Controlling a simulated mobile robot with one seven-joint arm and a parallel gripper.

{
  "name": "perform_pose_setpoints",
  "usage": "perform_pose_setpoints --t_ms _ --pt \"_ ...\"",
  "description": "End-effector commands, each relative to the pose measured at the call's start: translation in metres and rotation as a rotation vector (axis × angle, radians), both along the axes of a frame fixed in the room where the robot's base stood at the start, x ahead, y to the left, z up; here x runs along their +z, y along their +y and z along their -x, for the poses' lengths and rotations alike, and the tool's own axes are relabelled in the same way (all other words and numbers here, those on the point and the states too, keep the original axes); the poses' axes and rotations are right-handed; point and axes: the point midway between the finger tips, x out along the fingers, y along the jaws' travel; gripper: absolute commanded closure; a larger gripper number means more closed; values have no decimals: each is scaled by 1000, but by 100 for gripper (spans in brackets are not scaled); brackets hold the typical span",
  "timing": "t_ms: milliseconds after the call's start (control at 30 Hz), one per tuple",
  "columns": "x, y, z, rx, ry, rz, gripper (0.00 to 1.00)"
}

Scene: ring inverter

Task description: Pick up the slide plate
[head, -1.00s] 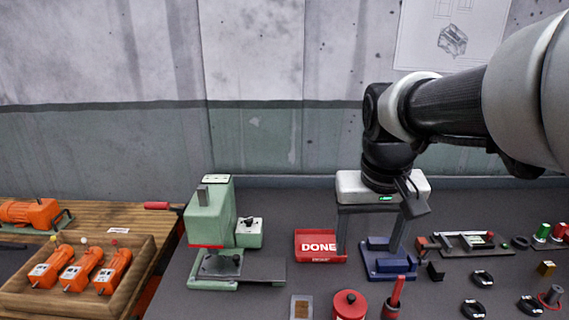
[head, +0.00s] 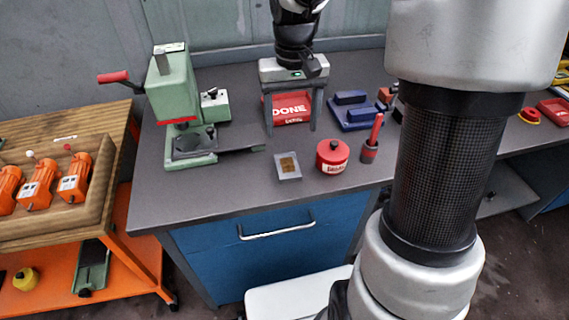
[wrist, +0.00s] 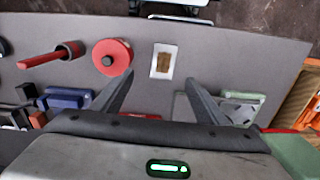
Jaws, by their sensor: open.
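The green press (head: 178,95) stands left of my gripper. A flat dark grey plate (head: 242,150) sticks out to the right from its base. A small light grey plate with a brown square (head: 287,167) lies on the bench near its front. I cannot tell for sure which is the slide plate. My gripper (head: 291,132) is open and empty, pointing down, in front of the red DONE tray. In the wrist view, my gripper (wrist: 160,85) has the brown-square plate (wrist: 164,62) beyond its tips, and the right finger partly covers the dark plate's area.
The red DONE tray (head: 288,108) is partly hidden behind my fingers. A red round canister (head: 332,156), a holder with a red handle (head: 371,145) and a blue fixture (head: 352,112) stand to the right. Bare bench (head: 225,195) lies along the front edge.

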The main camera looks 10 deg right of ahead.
Motion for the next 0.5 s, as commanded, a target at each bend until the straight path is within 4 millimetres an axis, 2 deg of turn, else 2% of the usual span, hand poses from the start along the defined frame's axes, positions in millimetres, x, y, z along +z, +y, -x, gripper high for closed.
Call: perform_pose_setpoints --t_ms 33,200,333,500 --pt "-15 0 1 0 3 0 33" --pt "-50 1 1 0 3 -1 33" --pt "-67 1 0 0 1 0 33" --pt "-75 1 0 0 0 0 33"
